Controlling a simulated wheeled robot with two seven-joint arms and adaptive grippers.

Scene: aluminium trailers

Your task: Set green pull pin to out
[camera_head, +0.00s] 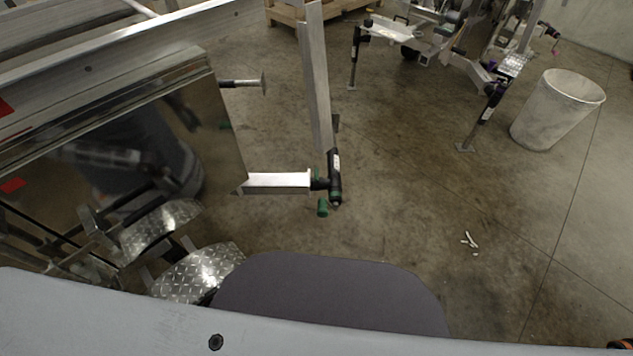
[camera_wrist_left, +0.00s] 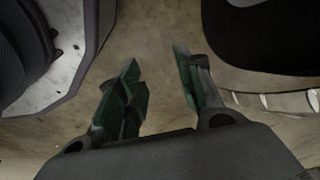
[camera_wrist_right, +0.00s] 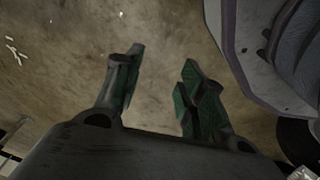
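The green pull pin (camera_head: 322,208) shows as a small green knob below the dark jack (camera_head: 335,178) at the end of the trailer's silver arm (camera_head: 279,182) in the head view. How far it is pulled cannot be told. My left gripper (camera_wrist_left: 157,85) is open and empty over bare floor in the left wrist view. My right gripper (camera_wrist_right: 160,80) is open and empty over bare floor in the right wrist view. Neither gripper shows in the head view, and the pin does not show clearly in either wrist view.
The trailer's shiny side panel (camera_head: 215,120) is at the left, with a diamond-plate fender (camera_head: 200,272) below it. An upright metal beam (camera_head: 316,80) stands behind the jack. A pale bin (camera_head: 556,110) and another trailer frame (camera_head: 420,40) are farther back. The floor at the right is mostly clear.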

